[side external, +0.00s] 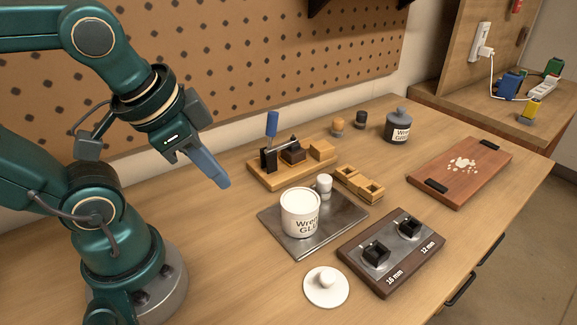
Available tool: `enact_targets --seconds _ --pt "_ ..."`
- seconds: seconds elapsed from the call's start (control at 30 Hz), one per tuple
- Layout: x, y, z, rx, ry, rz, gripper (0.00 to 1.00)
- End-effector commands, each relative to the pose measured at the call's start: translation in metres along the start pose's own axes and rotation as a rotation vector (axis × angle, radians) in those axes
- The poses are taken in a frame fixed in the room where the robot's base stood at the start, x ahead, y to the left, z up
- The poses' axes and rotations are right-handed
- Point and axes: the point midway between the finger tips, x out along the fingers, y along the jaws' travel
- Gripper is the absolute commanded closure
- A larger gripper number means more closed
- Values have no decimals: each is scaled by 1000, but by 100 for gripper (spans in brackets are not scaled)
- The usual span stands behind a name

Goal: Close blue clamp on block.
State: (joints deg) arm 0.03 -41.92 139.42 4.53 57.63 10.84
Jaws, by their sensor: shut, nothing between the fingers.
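The clamp with the blue handle (272,124) stands on a wooden base at the back middle of the bench. Its blue handle points upward, and its black arm reaches right over a dark brown block (293,155). Whether the arm touches the block is too small to tell. A lighter wooden block (322,150) sits to the right on the same wooden base (265,181). My gripper (222,184) has blue-grey fingers, shut and empty. It is in the air left of the clamp, pointing down and right, apart from it.
A metal tray (290,247) holds a white glue pot (300,212) and a small white jar (324,185). A white lid (326,286), a dark knob board (348,244), a wooden slotted piece (358,184), a grey glue bottle (397,125) and a cutting board (462,172) lie around.

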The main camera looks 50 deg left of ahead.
Motion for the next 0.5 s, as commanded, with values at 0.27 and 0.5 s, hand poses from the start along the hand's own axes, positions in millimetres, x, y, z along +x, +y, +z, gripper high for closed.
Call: enact_targets --seconds 0.27,0.5 --pt "5 11 -2 -136 35 45 100" --pt "5 11 -2 -138 35 45 100"
